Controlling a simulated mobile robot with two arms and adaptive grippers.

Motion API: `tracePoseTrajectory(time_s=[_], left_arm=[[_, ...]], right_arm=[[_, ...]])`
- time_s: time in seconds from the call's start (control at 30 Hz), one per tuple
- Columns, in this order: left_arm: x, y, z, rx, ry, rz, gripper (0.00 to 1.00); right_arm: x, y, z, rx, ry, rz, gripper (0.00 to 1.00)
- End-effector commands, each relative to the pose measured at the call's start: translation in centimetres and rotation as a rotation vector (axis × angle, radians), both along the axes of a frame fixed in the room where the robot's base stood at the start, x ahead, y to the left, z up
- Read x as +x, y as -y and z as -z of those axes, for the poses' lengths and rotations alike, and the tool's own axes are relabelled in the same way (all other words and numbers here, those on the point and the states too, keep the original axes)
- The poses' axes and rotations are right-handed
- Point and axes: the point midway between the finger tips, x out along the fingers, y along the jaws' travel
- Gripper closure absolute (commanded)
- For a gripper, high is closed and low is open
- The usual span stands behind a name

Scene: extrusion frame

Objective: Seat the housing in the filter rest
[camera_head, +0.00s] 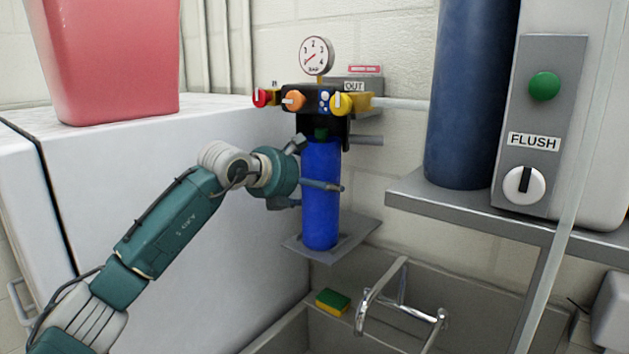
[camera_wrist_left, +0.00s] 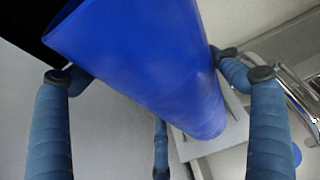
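The blue housing (camera_head: 321,215) is a tall cylinder standing nearly upright at the grey filter rest (camera_head: 355,236), a flat plate above the sink. I cannot tell whether its lower end is in the rest or just above it. A green piece (camera_head: 320,134) shows at its top, under the black valve head. My left gripper (camera_head: 318,172) reaches in from the left, fingers around the housing's middle. In the left wrist view the housing (camera_wrist_left: 150,60) lies between the fingers, with fingertips against its sides; the rest (camera_wrist_left: 232,135) shows beyond its lower end. My right gripper is not in view.
The valve head (camera_head: 320,101) with coloured knobs and a gauge (camera_head: 316,56) is close above. A sink with a faucet (camera_head: 400,300) and a sponge (camera_head: 332,301) lies below. A shelf (camera_head: 480,215) with a dark blue tank (camera_head: 468,95) stands at right, a white cabinet (camera_head: 170,190) at left.

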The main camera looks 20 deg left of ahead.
Motion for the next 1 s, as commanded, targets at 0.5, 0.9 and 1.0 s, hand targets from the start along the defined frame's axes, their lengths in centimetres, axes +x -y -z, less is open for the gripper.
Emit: tracePoseTrajectory(time_s=[0.5, 0.9, 1.0], left_arm=[[-1.1, -0.5, -0.5, 0.001, 0.007, 0.001, 0.00], [-8.1, -3.1, -3.4, 0.001, 0.007, -0.001, 0.00], [-9.3, -3.5, -4.1, -0.001, 0.005, -0.001, 0.00]], right_arm=[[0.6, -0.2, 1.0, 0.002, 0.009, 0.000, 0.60], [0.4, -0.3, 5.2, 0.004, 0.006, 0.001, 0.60], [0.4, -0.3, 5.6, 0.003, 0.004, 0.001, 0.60]])
